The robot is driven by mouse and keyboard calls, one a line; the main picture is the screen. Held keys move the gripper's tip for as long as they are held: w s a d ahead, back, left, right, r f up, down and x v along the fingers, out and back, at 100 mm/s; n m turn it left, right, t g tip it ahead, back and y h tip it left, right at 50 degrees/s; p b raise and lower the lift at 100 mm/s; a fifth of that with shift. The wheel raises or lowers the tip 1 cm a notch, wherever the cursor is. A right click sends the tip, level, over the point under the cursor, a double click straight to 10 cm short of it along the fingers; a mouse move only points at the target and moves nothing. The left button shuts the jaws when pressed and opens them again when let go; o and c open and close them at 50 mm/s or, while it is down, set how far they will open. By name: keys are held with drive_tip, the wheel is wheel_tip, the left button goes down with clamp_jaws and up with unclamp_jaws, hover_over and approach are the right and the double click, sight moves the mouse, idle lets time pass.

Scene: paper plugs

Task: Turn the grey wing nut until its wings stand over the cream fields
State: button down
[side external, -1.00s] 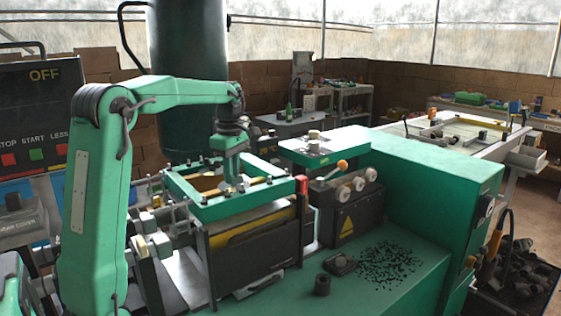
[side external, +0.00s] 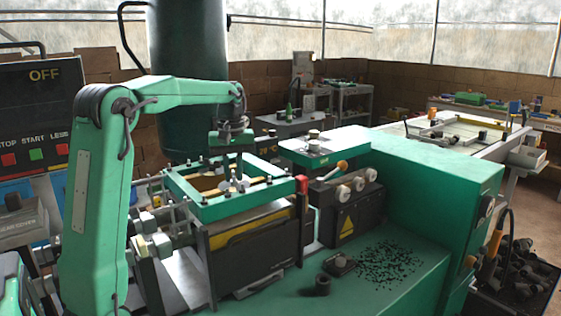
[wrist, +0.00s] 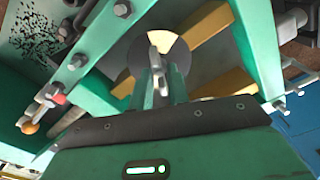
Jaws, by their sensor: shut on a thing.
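The grey wing nut (wrist: 154,58) sits at the middle of a round disc with cream (wrist: 165,41) and dark grey (wrist: 140,58) fields. In the wrist view my gripper (wrist: 160,88) is shut on the wing nut, and its fingers hide the lower part of the nut and disc. The visible wing points up the picture, near the border of a cream and a dark field; I cannot tell exactly which it covers. In the side view my gripper (side external: 240,178) reaches down inside the green frame, where the nut is small and partly hidden.
The green bolted frame (side external: 205,212) surrounds the disc, with bolts standing up along its rim. Yellow-brown bars (wrist: 215,92) run across the opening. An orange-knobbed lever (side external: 341,165) and a box with knobs (side external: 345,205) stand at the right. Black scraps (side external: 390,265) lie on the green bench.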

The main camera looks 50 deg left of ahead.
drive_tip(key=m, duration=0.3)
drive_tip(key=shift+m, duration=0.3)
idle(0.4)
drive_tip(key=c, duration=1.6)
unclamp_jaws()
drive_tip(key=shift+o, duration=0.2)
drive_tip(key=shift+r, duration=3.9)
drive_tip(key=shift+d, duration=0.2)
